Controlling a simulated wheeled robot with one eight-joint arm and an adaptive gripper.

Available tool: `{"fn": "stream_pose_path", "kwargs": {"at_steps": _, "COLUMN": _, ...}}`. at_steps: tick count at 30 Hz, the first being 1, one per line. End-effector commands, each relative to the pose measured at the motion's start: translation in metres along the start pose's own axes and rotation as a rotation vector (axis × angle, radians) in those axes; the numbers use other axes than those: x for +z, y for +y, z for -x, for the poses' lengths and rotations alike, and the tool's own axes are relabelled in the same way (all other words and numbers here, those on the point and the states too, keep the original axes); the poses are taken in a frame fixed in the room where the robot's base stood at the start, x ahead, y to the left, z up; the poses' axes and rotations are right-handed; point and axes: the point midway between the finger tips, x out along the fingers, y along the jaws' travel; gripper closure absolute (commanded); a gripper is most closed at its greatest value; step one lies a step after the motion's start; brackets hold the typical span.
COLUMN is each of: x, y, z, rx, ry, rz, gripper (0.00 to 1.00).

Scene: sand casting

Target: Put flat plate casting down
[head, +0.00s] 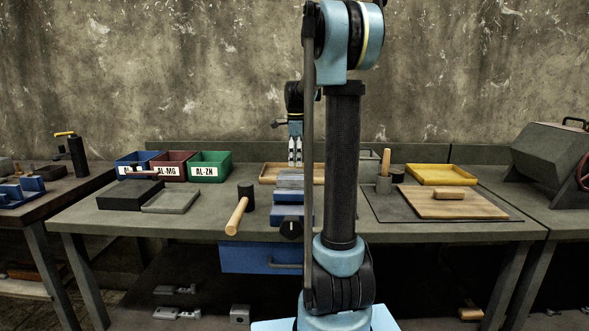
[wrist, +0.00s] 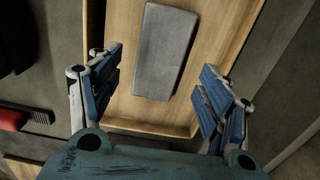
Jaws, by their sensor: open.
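The flat plate casting (wrist: 167,52) is a grey rectangular slab. In the wrist view it lies flat in a shallow wooden tray (wrist: 128,108), a little tilted relative to the tray's walls. My gripper (wrist: 160,85) is open and empty, its blue-padded fingers on either side of the slab and apart from it. In the head view my gripper (head: 295,152) points down over the wooden tray (head: 268,172) at the back middle of the bench. The slab cannot be made out in the head view, where my arm and the vise hide part of the tray.
A blue vise (head: 288,205) stands in front of the tray, with a wooden-handled mallet (head: 238,212) to its left. Blue, red and green bins (head: 210,165) stand at the back left. A yellow tray (head: 440,174) and a wooden board (head: 475,204) are to the right.

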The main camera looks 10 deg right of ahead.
Motion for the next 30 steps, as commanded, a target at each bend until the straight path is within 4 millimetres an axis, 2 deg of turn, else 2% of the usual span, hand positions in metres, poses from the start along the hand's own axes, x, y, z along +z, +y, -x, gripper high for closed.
{"fn": "stream_pose_path", "kwargs": {"at_steps": 6, "x": 0.001, "y": 0.000, "z": 0.041, "rx": 0.000, "ry": 0.000, "rz": 0.001, "gripper": 0.29}}
{"fn": "stream_pose_path", "kwargs": {"at_steps": 12, "x": 0.001, "y": 0.000, "z": 0.067, "rx": 0.000, "ry": 0.000, "rz": 0.001, "gripper": 0.29}}
{"fn": "stream_pose_path", "kwargs": {"at_steps": 18, "x": 0.001, "y": 0.001, "z": 0.079, "rx": 0.000, "ry": 0.000, "rz": 0.001, "gripper": 0.29}}
{"fn": "stream_pose_path", "kwargs": {"at_steps": 30, "x": 0.001, "y": 0.001, "z": 0.079, "rx": 0.000, "ry": 0.000, "rz": 0.001, "gripper": 0.29}}
